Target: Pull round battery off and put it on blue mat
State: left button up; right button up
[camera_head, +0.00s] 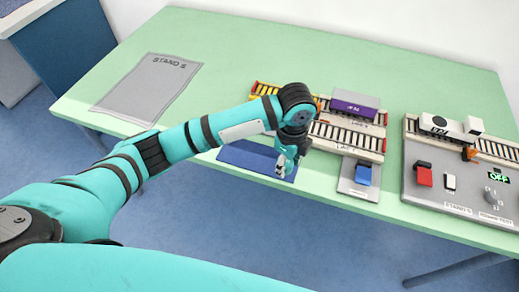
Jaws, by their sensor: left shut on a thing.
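The blue mat (240,155) lies flat near the front edge of the green table. My left gripper (281,172) points down over the right end of the mat. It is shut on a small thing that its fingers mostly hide. I cannot make out its shape or whether it touches the mat. I cannot pick out the round battery clearly anywhere else. My right gripper is not in view.
Behind the gripper stand track sections with a purple wagon (355,104). A grey plate with a blue block (363,175) lies to the right. A grey control panel (428,198) with a white unit stands farther right. A grey mat (148,88) lies at the left.

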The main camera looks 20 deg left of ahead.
pick_arm(q)
jog(key=p, duration=0.1)
send_over(260, 158)
jog(key=shift+s+d+f, duration=0.15)
jog(key=shift+d+f, duration=0.15)
jog(key=shift+f, duration=0.05)
jog(key=shift+w+a, duration=0.25)
jog(key=shift+a, duration=0.25)
notch_tip(260, 158, down, 3)
jog(key=shift+s+d+p, duration=0.1)
jog(key=shift+d+p, duration=0.05)
jog(key=shift+p, duration=0.2)
jog(key=shift+f, duration=0.35)
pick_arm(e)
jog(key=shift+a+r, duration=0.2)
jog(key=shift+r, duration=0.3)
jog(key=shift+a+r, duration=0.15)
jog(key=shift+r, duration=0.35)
pick_arm(q)
jog(key=shift+f, duration=0.1)
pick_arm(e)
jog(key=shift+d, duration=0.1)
pick_arm(q)
jog(key=o, duration=1.3)
